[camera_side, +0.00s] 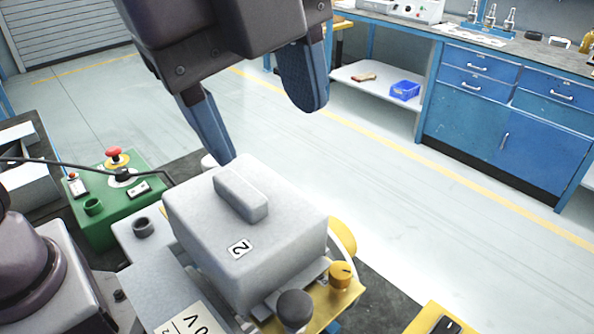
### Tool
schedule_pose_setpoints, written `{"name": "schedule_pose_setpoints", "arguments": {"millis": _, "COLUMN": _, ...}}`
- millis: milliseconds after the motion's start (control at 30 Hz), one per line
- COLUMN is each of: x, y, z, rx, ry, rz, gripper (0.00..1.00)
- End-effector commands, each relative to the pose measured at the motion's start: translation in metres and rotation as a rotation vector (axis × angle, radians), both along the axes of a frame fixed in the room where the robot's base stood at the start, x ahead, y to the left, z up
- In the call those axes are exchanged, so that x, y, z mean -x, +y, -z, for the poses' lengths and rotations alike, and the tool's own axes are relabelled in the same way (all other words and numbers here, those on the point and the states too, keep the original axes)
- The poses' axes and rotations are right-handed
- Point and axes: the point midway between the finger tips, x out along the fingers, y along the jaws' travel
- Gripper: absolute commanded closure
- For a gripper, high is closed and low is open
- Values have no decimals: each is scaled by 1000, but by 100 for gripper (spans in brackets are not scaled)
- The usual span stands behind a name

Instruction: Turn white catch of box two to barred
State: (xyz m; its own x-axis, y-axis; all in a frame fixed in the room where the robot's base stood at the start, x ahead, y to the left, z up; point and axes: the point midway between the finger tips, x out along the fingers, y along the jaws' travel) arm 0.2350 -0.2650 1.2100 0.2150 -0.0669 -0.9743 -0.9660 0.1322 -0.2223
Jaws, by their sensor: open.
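Box two (240,255) is a pale grey block with a raised bar (240,194) on its lid and a "2" label on its near top edge. A small white part (209,161) shows behind the box's far left corner, mostly hidden; it may be the white catch, but I cannot tell its position. My gripper (265,128) is open above the far side of the box, with nothing between its blue fingers. The left fingertip shows close to the white part and the box's far edge; whether it touches is unclear. The right finger is higher, over open floor in the picture.
A yellow knob (341,275) and a dark grey knob (294,309) stand at the box's near right. A green control box (115,205) with a red button and black cable is at left. A blue workbench (490,110) stands far back, beyond clear floor.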

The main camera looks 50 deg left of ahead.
Motion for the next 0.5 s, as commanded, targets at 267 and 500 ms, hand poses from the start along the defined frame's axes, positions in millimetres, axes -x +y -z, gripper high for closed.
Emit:
{"name": "schedule_pose_setpoints", "arguments": {"millis": 267, "x": 6, "y": -35, "z": 25, "rx": -62, "ry": 165, "rz": 92, "gripper": 41}}
{"name": "schedule_pose_setpoints", "arguments": {"millis": 500, "x": 8, "y": -45, "z": 33, "rx": -81, "ry": 213, "rz": 122, "gripper": 41}}
